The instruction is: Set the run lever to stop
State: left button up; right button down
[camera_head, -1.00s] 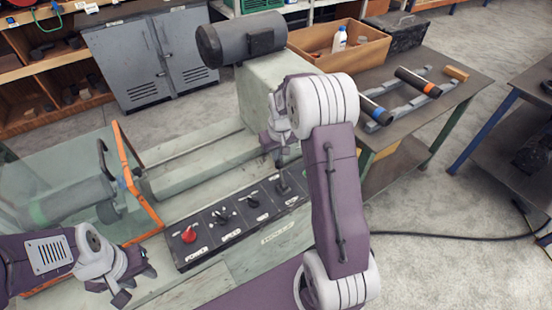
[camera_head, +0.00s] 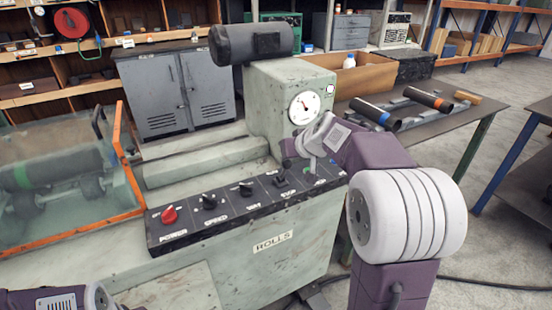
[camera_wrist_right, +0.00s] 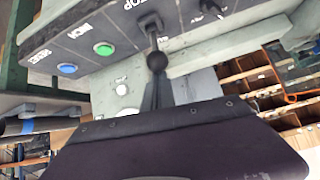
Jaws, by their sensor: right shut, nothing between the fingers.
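The run lever, with a black ball on its end, rises from a slot in the control panel in the right wrist view (camera_wrist_right: 157,61). STOP lettering stands beside its slot. In the head view the lever (camera_head: 285,164) is partly covered by my right gripper (camera_head: 289,150). My right gripper is shut and empty. Its tips are at or very near the ball; I cannot tell whether they touch, nor which setting the lever is in. My left gripper is below the picture's edge; only a bit of its wrist shows at the lower left.
The panel (camera_head: 225,219) also carries a red power knob (camera_head: 169,215), a speed knob (camera_head: 209,201) and another black knob (camera_head: 245,188). A green button (camera_wrist_right: 103,48) and a blue button (camera_wrist_right: 67,69) lie near the lever. A gauge (camera_head: 304,108) stands behind. An orange-framed guard (camera_head: 126,160) is left.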

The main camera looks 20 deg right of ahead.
jog(key=shift+s+f+b, duration=0.15)
jog(key=shift+f+b, duration=0.1)
jog(key=shift+b, duration=0.05)
pick_arm(q)
jog(key=shift+s+f, duration=0.15)
jog(key=shift+f, duration=0.5)
pick_arm(e)
jog(key=shift+s+a+f, duration=0.1)
jog(key=shift+f, duration=0.05)
